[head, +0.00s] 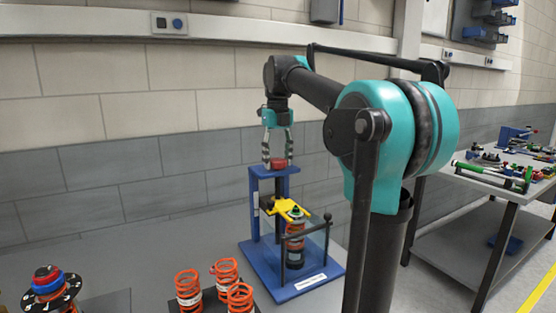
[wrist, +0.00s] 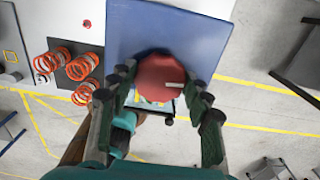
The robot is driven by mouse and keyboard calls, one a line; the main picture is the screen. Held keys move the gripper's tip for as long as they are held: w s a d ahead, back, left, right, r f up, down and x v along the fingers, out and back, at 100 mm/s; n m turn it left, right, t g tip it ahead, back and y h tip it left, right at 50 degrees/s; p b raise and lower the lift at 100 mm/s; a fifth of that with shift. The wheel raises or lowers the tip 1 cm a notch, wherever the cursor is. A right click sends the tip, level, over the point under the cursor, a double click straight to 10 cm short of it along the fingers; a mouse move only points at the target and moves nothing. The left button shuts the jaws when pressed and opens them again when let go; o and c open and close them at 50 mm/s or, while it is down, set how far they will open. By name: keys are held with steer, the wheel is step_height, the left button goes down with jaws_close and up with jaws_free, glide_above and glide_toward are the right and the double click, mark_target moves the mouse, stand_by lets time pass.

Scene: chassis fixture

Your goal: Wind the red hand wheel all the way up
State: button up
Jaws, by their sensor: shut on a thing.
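The red hand wheel (head: 279,163) sits on top of the blue press frame (head: 254,205). In the wrist view the red hand wheel (wrist: 158,78) is a faceted disc with a pale handle peg on it. My gripper (head: 279,158) points straight down over the frame, and its fingers close on the wheel from both sides. In the wrist view my gripper (wrist: 160,88) has one finger at the wheel's left edge and one at its right. The far side of the wheel's shaft is hidden.
Several orange springs (head: 226,273) stand on a dark plate at the front left. A black disc part with blue and red rings (head: 50,284) is at the far left. A second bench (head: 470,178) with tools stands at the right.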

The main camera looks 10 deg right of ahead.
steer(key=n, duration=1.5)
steer(key=shift+n, duration=1.1)
